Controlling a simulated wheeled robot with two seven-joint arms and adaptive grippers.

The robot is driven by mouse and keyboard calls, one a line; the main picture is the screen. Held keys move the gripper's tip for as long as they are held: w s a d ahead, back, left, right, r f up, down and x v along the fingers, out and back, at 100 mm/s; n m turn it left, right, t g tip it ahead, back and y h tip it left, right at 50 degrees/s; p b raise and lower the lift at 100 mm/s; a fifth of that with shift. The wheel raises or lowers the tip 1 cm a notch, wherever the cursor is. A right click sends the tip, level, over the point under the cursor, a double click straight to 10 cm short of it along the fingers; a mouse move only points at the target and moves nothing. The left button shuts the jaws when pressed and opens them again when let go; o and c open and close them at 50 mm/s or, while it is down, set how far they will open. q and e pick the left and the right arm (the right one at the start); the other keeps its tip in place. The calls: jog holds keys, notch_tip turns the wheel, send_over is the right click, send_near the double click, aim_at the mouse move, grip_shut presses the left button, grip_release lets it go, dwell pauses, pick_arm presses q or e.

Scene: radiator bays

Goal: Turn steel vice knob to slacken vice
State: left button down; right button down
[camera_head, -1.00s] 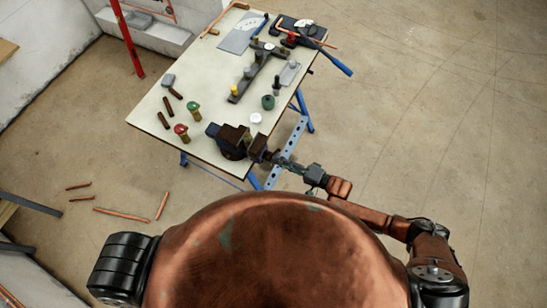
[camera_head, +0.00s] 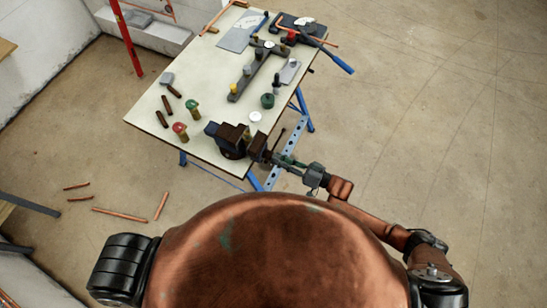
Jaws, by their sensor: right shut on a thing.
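The vice (camera_head: 232,139) is a dark blue and brown block clamped at the table's near right corner. Its brown front jaw (camera_head: 258,149) sticks out past the table edge. A thin dark bar (camera_head: 279,139) stands out beside the screw end of the vice. My right gripper (camera_head: 286,161) reaches in from the right and is shut on the steel vice knob at that end. The fingers mostly hide the knob. My left gripper is out of view.
The pale table (camera_head: 200,85) stands on blue legs. It carries red (camera_head: 180,128) and green (camera_head: 193,105) capped valves, a dark manifold bar (camera_head: 258,72) and a blue-handled tool (camera_head: 335,62). Several copper pipes (camera_head: 120,214) lie on the floor. Floor to the right is clear.

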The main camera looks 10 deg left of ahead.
jog(key=n+b, duration=0.7)
jog(key=n, duration=1)
jog(key=shift+f+n, duration=0.15)
jog(key=shift+n, duration=0.25)
jog(key=c, duration=2.1)
grip_release()
jog(key=shift+n, duration=0.4)
jog(key=shift+o, duration=1.3)
jog(key=shift+w+a+r, duration=0.1)
jog(key=shift+a+r, duration=0.05)
jog(key=shift+r, duration=0.05)
